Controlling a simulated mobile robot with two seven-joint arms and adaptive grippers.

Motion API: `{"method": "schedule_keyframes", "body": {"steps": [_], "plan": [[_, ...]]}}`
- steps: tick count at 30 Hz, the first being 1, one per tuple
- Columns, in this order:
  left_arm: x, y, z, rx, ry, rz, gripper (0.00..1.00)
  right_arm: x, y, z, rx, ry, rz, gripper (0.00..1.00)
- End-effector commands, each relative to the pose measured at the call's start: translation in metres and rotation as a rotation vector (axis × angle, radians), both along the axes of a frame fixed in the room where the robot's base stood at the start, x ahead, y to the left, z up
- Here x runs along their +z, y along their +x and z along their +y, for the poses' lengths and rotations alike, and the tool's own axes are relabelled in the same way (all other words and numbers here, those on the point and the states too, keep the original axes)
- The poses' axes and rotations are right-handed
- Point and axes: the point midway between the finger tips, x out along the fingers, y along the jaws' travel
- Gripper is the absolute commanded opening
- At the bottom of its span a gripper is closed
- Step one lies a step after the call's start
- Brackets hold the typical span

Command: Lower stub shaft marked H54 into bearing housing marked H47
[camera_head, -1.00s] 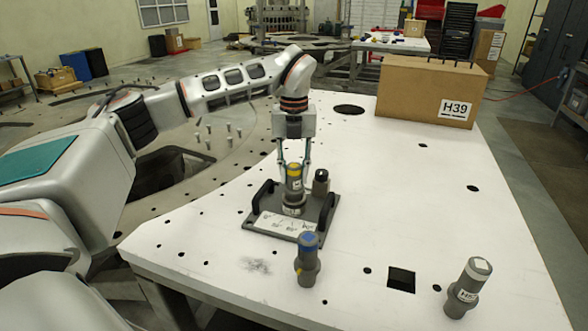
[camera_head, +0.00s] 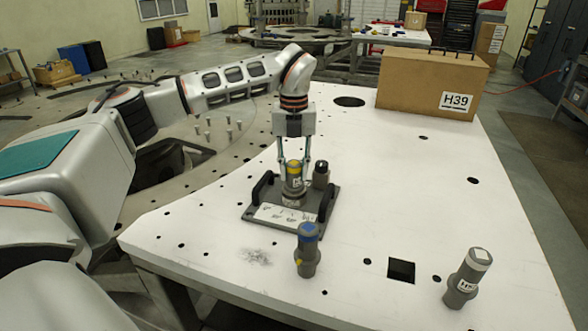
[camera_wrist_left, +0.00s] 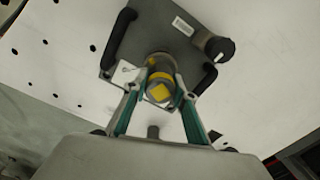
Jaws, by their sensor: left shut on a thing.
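A grey stub shaft with a yellow band (camera_head: 294,182) stands upright between the fingers of my left gripper (camera_head: 293,183), which is shut on it. The labels on shaft and housing are too small to read. My right gripper is not in view.
The plate carries two black handles (camera_head: 262,188) and a dark cylinder (camera_head: 321,173) close to the shaft. A blue-banded shaft (camera_head: 307,257) and a grey shaft with a white top (camera_head: 467,280) stand in front. A box marked H39 (camera_head: 420,88) stands behind. The white table's (camera_head: 420,190) middle right is clear.

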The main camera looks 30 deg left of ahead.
Motion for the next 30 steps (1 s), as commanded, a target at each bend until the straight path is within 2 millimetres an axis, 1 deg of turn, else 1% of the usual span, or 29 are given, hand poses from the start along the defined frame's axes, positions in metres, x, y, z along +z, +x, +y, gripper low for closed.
{"method": "schedule_keyframes", "body": {"steps": [3,4,6,15,19,23,30], "plan": [[0.001,0.0,0.0,0.0,-0.001,-0.003,0.0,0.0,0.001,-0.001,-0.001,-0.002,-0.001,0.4],[0.001,0.0,0.0,0.0,-0.001,-0.003,0.32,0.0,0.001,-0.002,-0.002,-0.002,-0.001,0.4],[0.001,0.0,0.0,0.0,-0.001,-0.002,0.46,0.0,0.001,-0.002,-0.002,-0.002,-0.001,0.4],[-0.001,0.0,0.0,0.0,0.0,0.001,0.46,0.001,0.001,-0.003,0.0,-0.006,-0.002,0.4],[0.006,0.0,0.0,0.0,0.001,-0.001,0.46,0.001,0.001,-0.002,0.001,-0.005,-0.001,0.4],[0.025,0.001,0.0,0.0,0.0,-0.005,0.46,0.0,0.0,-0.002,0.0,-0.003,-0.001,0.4],[0.075,0.001,0.0,0.001,0.001,-0.004,0.46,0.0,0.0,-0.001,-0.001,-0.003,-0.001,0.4]]}}
